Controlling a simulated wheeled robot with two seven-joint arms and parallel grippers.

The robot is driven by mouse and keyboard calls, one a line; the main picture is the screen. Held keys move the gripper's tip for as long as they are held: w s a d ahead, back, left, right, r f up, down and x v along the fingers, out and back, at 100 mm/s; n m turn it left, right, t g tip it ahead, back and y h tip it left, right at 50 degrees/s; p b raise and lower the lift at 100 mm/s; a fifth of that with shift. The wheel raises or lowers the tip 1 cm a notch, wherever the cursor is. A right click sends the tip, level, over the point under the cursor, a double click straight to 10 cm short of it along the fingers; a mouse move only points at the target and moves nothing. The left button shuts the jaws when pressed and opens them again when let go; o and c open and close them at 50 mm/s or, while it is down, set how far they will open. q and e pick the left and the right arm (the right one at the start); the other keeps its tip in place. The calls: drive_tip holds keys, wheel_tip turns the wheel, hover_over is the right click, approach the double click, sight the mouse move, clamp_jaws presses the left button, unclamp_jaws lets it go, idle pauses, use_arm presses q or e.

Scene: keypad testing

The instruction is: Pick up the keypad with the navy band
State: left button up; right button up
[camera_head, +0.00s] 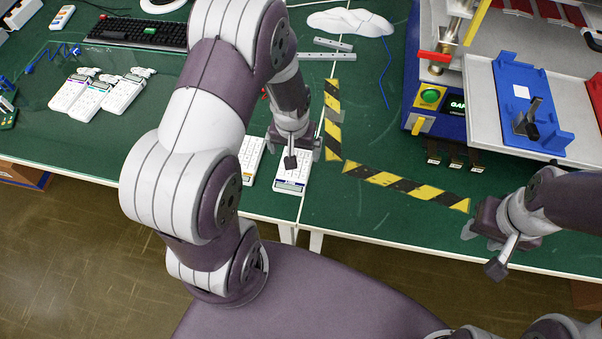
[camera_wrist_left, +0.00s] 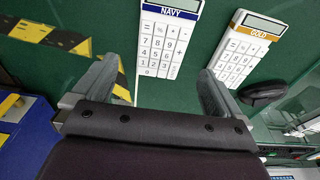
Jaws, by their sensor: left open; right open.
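The keypad with the navy band (camera_head: 291,182) lies near the front edge of the green table in the head view. In the left wrist view the same white keypad (camera_wrist_left: 163,45) shows its band reading "NAVY" and lies beyond and between the two fingers. My left gripper (camera_head: 294,150) is over the far part of this keypad, and its open fingers (camera_wrist_left: 150,85) hold nothing. A gold-banded keypad (camera_wrist_left: 240,50) lies beside it, partly hidden by my left arm in the head view (camera_head: 249,157). My right gripper (camera_head: 487,235) is open and empty near the table's front edge at the right.
Several white keypads (camera_head: 95,92) lie at the left, near a black keyboard (camera_head: 137,32). Yellow-black tape strips (camera_head: 405,185) mark the table right of the navy keypad. A test machine with a blue fixture (camera_head: 518,100) stands at the right. Green table before it is mostly clear.

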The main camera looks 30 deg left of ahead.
use_arm(q)
drive_tip(key=f, duration=0.6)
drive_tip(key=w+a+f, duration=0.1)
drive_tip(key=f, duration=0.2)
drive_tip(key=shift+f, duration=0.2)
drive_tip(key=shift+r, duration=0.1)
drive_tip(key=c, duration=0.9)
drive_tip(key=shift+o, duration=0.2)
drive_tip(key=shift+r, duration=0.1)
